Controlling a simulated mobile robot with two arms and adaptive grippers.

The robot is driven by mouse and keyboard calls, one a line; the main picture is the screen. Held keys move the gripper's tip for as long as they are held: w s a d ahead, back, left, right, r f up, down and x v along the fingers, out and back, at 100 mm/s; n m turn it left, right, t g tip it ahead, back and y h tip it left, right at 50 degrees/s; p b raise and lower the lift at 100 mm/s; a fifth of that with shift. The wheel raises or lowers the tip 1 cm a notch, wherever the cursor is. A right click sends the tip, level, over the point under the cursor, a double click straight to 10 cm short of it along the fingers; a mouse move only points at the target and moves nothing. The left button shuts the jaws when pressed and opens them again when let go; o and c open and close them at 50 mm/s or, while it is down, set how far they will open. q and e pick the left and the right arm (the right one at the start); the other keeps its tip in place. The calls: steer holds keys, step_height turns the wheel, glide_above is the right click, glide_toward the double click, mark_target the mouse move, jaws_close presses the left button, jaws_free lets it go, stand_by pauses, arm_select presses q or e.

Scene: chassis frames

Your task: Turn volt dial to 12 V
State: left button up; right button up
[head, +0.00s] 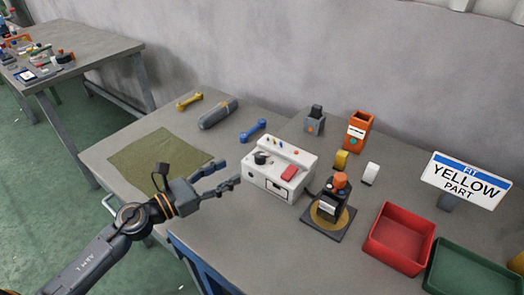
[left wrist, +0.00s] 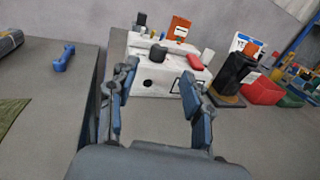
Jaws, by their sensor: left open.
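The volt unit is a white box (head: 265,181) on the table, with a black dial (head: 261,158) on its top left and a red block-like switch (head: 289,173) at its right. In the left wrist view the black dial (left wrist: 158,53) shows between and beyond my fingers, with the white box (left wrist: 150,84) below it. My left gripper (head: 228,174) is open and empty, to the left of the box and apart from the dial. The dial's markings and pointer are too small to read. My right gripper is not in view.
A black device with an orange top (head: 340,181) stands right of the box on a dark base. A red tray (head: 374,247) and a green tray (head: 432,284) lie further right. A blue wrench-like part (head: 253,131) lies behind. A green mat (head: 158,153) lies left.

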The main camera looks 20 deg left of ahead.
mark_target(256, 157)
arm_select(q)
steer(key=p+x, duration=0.3)
steer(key=x, duration=0.6)
steer(key=shift+w+d, duration=0.2)
steer(key=shift+w, duration=0.15)
steer(key=shift+w+d+f, duration=0.1)
steer(key=shift+w+d, duration=0.35)
steer(key=shift+w, duration=0.1)
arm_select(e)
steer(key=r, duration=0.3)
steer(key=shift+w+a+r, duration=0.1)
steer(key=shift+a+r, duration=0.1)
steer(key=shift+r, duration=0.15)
arm_select(q)
steer(key=shift+c, duration=0.4)
jaws_close()
